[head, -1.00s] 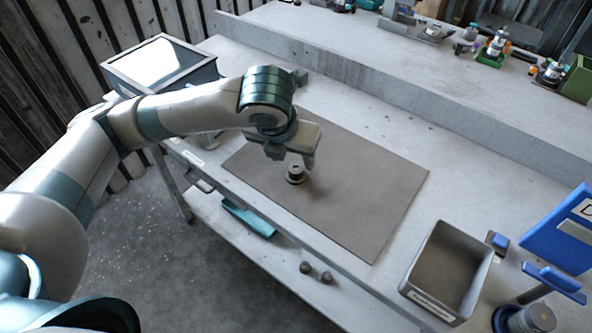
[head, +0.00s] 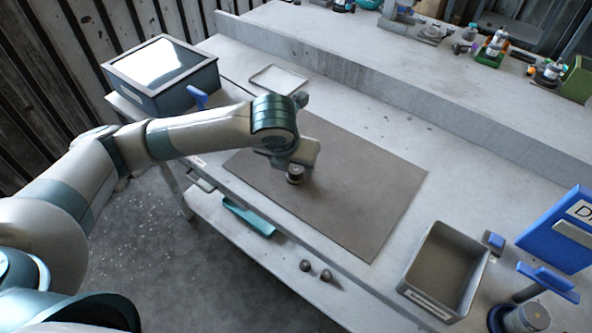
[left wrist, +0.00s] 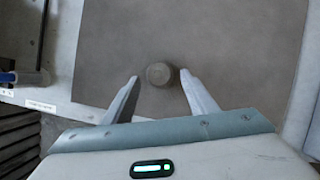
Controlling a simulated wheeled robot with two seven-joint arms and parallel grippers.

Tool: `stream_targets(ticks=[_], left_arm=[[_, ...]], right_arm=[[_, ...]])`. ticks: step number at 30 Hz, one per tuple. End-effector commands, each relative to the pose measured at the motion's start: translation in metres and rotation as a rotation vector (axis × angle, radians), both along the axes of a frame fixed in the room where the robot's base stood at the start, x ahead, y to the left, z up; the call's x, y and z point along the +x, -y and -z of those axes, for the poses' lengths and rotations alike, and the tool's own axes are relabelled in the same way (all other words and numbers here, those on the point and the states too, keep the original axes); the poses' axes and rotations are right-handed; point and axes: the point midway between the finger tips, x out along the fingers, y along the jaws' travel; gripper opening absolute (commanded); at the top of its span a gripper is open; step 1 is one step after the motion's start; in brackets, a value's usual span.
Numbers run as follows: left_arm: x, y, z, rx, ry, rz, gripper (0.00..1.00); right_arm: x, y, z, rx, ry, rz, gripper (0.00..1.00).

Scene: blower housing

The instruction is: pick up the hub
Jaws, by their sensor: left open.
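The hub (head: 295,177) is a small dark grey round part standing on the brown-grey mat (head: 370,200). In the left wrist view the hub (left wrist: 160,74) shows from above as a round grey disc, in line with the gap between my fingertips and nearer the right-hand finger. My left gripper (head: 298,171) is open and low at the hub. In the left wrist view its two fingers (left wrist: 160,77) stand apart, one on each side of the hub. I cannot tell whether either finger touches it. My right gripper is not in view.
A grey open bin (head: 409,283) stands at the bench's front right, near a blue stand (head: 550,240). A dark box (head: 165,95) with a glossy top and a pale tray (head: 279,79) are at the left. Two small dark parts lie on the lower shelf. The mat's right half is clear.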

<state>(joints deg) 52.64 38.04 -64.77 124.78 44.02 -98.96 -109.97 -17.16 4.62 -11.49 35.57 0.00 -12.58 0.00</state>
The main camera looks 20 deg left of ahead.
Motion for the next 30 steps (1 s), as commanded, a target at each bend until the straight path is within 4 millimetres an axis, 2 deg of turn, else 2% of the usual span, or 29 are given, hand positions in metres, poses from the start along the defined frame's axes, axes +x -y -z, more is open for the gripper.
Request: stream_targets(ticks=[1,8,22,23,28,30], left_arm=[[0.003,-0.002,0.004,0.001,-0.003,-0.003,0.52],[0.010,-0.001,0.024,0.001,-0.001,0.000,0.52],[0.011,-0.001,0.024,0.000,0.000,0.001,0.52],[0.011,-0.001,0.024,0.000,0.001,0.001,0.47],[0.011,-0.001,0.024,0.000,0.001,0.001,0.07],[0.011,-0.001,0.024,0.000,0.001,0.000,0.05]], right_arm=[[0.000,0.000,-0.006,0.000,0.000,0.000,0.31],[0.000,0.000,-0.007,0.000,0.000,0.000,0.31],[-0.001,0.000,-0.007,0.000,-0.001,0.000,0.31],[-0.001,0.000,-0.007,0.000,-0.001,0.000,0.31],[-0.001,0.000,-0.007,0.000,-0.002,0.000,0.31],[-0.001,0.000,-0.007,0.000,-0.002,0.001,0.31]])
